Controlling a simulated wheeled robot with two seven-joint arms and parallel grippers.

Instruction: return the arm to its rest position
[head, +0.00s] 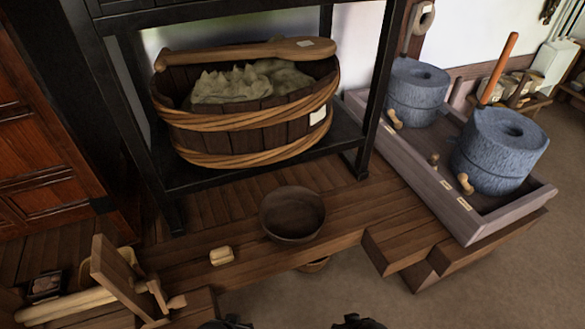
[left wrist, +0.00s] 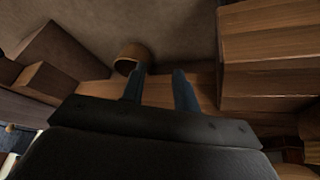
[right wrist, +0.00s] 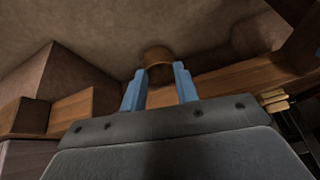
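My left gripper (left wrist: 158,84) shows in the left wrist view with its two dark blue fingers apart and nothing between them. My right gripper (right wrist: 159,82) shows in the right wrist view with its two lighter blue fingers apart and nothing held. A small round brown vessel shows beyond the fingertips in the left wrist view (left wrist: 133,56) and in the right wrist view (right wrist: 156,56). In the head view only two small dark parts of mine show at the bottom edge; the fingers are hidden there.
A dark bowl (head: 292,213) and a small pale block (head: 222,256) sit on the wooden step (head: 345,232). A large wooden tub (head: 245,136) stands on the black shelf. Stone querns (head: 500,150) stand in a tray (head: 470,222) at right. The floor (head: 440,300) at lower right is clear.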

